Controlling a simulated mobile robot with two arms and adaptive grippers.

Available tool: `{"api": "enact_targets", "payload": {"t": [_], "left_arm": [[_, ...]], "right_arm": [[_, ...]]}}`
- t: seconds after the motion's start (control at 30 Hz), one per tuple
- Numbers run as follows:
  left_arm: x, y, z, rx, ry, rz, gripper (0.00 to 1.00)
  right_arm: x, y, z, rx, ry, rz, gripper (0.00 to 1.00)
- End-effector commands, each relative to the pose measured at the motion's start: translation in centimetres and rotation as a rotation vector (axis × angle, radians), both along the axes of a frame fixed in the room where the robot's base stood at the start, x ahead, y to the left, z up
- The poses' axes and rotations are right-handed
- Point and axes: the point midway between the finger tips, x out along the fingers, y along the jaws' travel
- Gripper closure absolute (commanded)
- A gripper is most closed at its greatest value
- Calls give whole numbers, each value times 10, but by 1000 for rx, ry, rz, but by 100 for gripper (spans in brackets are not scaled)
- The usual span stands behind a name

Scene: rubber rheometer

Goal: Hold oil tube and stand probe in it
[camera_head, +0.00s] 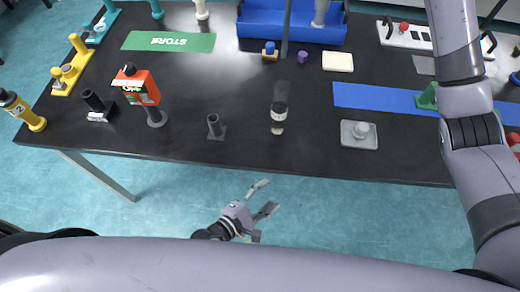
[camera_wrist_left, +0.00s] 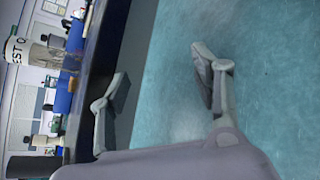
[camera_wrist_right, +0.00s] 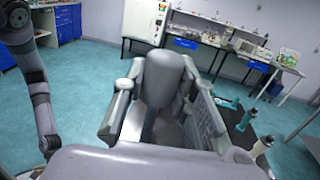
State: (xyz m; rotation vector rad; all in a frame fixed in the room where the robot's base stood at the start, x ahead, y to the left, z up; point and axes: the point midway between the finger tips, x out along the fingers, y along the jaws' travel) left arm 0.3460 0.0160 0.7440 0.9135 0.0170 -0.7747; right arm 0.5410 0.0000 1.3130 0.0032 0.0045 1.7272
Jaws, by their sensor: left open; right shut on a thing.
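A clear tube (camera_head: 279,112) with a dark band and a pale lower end stands near the front middle of the black table. In the left wrist view, a white label reading "EST O" (camera_wrist_left: 18,50) sits at the left edge, apparently on this tube. My left gripper (camera_head: 263,198) is open and empty in front of the table edge, apart from the tube. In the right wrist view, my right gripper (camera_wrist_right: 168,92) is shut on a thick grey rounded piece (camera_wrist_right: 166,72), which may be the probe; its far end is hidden. The head view does not show my right gripper.
A blue bin (camera_head: 268,25) is behind. Floor is clear before the table.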

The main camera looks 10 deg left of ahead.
Motion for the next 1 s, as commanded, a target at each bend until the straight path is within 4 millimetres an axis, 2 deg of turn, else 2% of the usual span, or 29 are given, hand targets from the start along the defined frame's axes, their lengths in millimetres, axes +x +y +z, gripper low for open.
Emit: {"api": "enact_targets", "payload": {"t": [0.03, 0.1, 0.2, 0.3, 0.4, 0.57, 0.73, 1.0], "left_arm": [[0, -12, 27, -138, 33, 29, 42], [13, -17, 63, -347, 75, 117, 42], [39, -7, 97, -572, 99, 259, 42], [58, 6, 118, -731, 110, 368, 42], [68, 16, 129, -831, 118, 437, 42], [78, 22, 135, -894, 125, 482, 42], [99, 15, 135, -897, 124, 483, 42], [149, -1, 135, -892, 124, 480, 42]], "right_arm": [[0, 0, 0, 0, 0, 0, 100], [0, 0, 0, 0, 0, 0, 100], [0, 0, 0, 0, 0, 0, 100], [0, 0, 0, 0, 0, 0, 100], [0, 0, 0, 0, 0, 0, 100], [0, 0, 0, 0, 0, 0, 100], [0, 0, 0, 0, 0, 0, 100], [0, 0, 0, 0, 0, 0, 100]]}}
